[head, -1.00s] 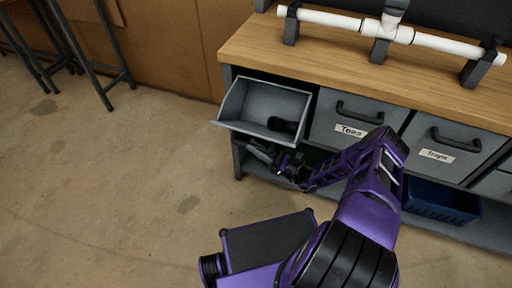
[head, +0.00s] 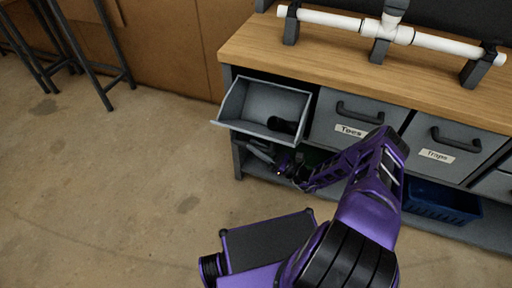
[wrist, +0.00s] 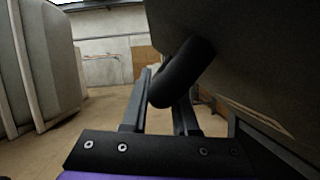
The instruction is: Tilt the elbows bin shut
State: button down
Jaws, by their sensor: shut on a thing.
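The grey bin (head: 262,99) at the left end of the bench is tilted out, its open top showing and a dark fitting (head: 283,126) inside. Its label is out of sight, but it stands left of the bins marked Tees and Traps. My gripper (head: 262,153) is low at the front of this bin, partly hidden under its lip in the head view. In the wrist view my gripper (wrist: 163,92) is shut on the bin's black handle (wrist: 184,72), which lies between the two fingers. The bin's dark front (wrist: 245,55) fills the upper right there.
The Tees bin (head: 340,113) and Traps bin (head: 440,144) are shut to the right. A blue basket (head: 440,203) sits on the lower shelf. White pipe (head: 335,20) rests on stands on the wooden top (head: 300,55). Floor to the left is clear up to the stools (head: 90,60).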

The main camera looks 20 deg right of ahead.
aim_at(262, 131)
jog(key=shift+w+d+r+m, duration=0.15)
jog(key=shift+w+r+m, duration=0.1)
jog(key=shift+r, duration=0.15)
jog(key=shift+w+d+r+m, duration=0.1)
jog(key=shift+r+m, duration=0.15)
jog(key=shift+r, duration=0.1)
jog(key=w+d+r+m, duration=0.1)
jog(key=w+r+m+t+h, duration=0.1)
jog(key=r+m, duration=0.1)
jog(key=w+d+r+m+h+p, duration=0.1)
jog(key=r, duration=0.1)
jog(key=shift+w+d+m+t, duration=0.3)
jog(key=shift+w+d, duration=0.05)
jog(key=w+d+r+m+h+b, duration=0.1)
jog(key=w+d+r+m+h, duration=0.2)
jog(key=w+d+r+m, duration=0.2)
jog(key=shift+w+d+m+t+b, duration=0.35)
jog(key=shift+w+d, duration=0.3)
jog(key=shift+w, duration=1.1)
jog(key=shift+w+d, duration=0.1)
jog(key=c, duration=0.8)
grip_release()
jog(key=shift+o, duration=0.6)
